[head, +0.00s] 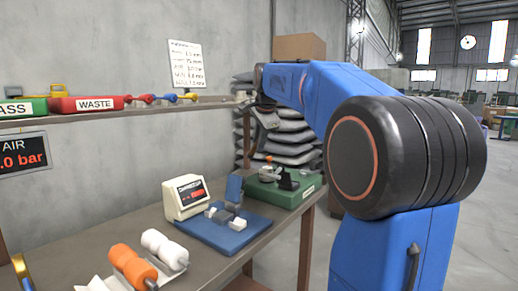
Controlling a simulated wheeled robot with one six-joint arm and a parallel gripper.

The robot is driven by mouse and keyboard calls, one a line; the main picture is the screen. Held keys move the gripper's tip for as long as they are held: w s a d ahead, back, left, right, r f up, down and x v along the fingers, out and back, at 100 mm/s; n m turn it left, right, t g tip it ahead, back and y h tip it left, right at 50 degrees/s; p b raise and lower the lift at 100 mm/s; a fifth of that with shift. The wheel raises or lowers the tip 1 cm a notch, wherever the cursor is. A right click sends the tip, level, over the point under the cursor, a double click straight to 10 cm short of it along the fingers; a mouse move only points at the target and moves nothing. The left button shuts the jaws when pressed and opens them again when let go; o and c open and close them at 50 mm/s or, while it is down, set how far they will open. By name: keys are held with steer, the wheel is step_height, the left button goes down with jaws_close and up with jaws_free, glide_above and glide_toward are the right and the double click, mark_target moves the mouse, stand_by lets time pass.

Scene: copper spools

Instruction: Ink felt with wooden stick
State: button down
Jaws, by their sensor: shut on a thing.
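My gripper (267,119) is a small grey shape at the end of my blue arm, above the back of the bench. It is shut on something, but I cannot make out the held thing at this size. Below it is a green station (283,190) with small grey parts, an orange-tipped part (268,158) and a black upright part (286,178). My gripper is apart from the station, as far as I can see. I cannot pick out the felt or a wooden stick for sure.
A blue fixture (222,238) with grey blocks and a cream display box (186,197) stand on the bench (110,240). Orange (133,266) and white (165,249) spools lie at the front left. A shelf (150,112) with a red WASTE bin (88,103) hangs above.

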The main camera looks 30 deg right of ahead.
steer(key=shift+r, duration=0.2)
steer(key=shift+r, duration=1.45)
steer(key=shift+r, duration=0.2)
steer(key=r, duration=0.1)
steer(key=r+g, duration=0.1)
steer(key=r, duration=0.1)
steer(key=r+g+h, duration=0.1)
steer(key=shift+s+d+r, duration=0.2)
steer(key=shift+s, duration=0.15)
steer(key=shift+s+d+r+g+h, duration=0.1)
steer(key=shift+s+r+g+h, duration=0.2)
steer(key=shift+r, duration=0.25)
steer(key=shift+f, duration=2.4)
